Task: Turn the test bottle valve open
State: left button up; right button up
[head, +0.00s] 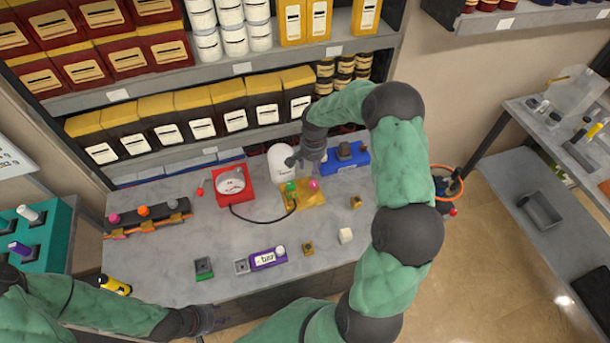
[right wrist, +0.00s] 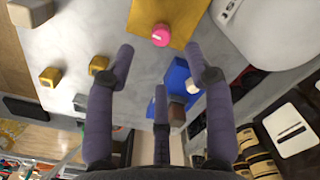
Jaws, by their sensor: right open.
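The white test bottle (head: 281,162) stands at the back of the bench, with a green part (head: 289,188) at its front. Beside it is a yellow block (head: 304,196) with a pink knob (head: 313,184). I cannot tell which part is the valve. My right gripper (head: 298,160) is beside the bottle and partly covers it. In the right wrist view my right gripper (right wrist: 161,62) is open and empty, with the pink knob (right wrist: 160,36) beyond its fingertips and the white bottle (right wrist: 265,25) to the upper right. My left gripper (head: 212,318) is low at the bench's front edge.
A red gauge box (head: 232,184) with a black hose stands left of the bottle; a blue box (head: 345,158) stands to its right. A purple device (head: 267,259) and small blocks lie in front. Shelves of boxes and cans rise behind.

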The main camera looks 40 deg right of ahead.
aim_at(314, 182)
jog(key=f, duration=0.4)
jog(key=d+f+b, duration=0.1)
jog(key=f, duration=0.6)
jog(key=shift+w+d+f, duration=0.3)
jog(key=shift+d+f, duration=0.05)
jog(key=shift+f, duration=0.05)
grip_shut()
